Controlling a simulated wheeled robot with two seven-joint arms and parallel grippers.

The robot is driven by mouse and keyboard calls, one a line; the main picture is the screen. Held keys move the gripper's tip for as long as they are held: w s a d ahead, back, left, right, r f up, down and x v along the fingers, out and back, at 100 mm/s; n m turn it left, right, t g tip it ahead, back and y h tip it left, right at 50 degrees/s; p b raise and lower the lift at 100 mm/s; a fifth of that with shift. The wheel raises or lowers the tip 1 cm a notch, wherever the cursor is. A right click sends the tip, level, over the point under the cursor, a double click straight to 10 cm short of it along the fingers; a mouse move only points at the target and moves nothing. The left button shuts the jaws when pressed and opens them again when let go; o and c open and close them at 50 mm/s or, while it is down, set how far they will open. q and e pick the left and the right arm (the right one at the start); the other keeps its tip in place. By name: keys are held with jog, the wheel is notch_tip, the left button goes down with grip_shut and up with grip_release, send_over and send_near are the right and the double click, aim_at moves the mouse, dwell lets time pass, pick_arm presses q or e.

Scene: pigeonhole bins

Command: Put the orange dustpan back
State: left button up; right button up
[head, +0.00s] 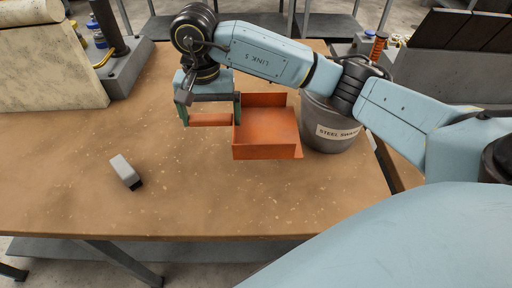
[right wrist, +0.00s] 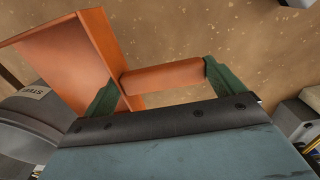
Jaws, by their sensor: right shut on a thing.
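The orange dustpan (head: 266,126) shows in the head view over the middle-right of the brown table. Its flat open pan is to the right and its handle (head: 210,120) points left. My right gripper (head: 211,113) is shut on the handle, with a dark green finger at each end of it. The right wrist view also shows the handle (right wrist: 165,77) between the two fingers, and the pan (right wrist: 65,55) at the upper left. I cannot tell whether the dustpan touches the table. My left gripper is not in view.
A grey bucket (head: 335,136) labelled "STEEL SWARF" stands just right of the pan. A small grey block (head: 125,171) lies on the table (head: 200,205) at left. A pale slab and grey machine base fill the back left. The front middle is clear.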

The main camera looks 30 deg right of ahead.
notch_tip(320, 180, down, 7)
jog(key=shift+f, duration=0.1)
notch_tip(320, 180, down, 3)
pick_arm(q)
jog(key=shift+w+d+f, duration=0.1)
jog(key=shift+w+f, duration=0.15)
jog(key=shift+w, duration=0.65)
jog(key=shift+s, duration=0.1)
pick_arm(e)
jog(key=shift+f+b, duration=0.1)
jog(key=shift+b, duration=0.25)
jog(key=o, duration=0.8)
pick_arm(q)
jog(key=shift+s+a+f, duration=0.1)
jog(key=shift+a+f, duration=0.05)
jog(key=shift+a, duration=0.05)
pick_arm(e)
jog(key=shift+o, duration=0.6)
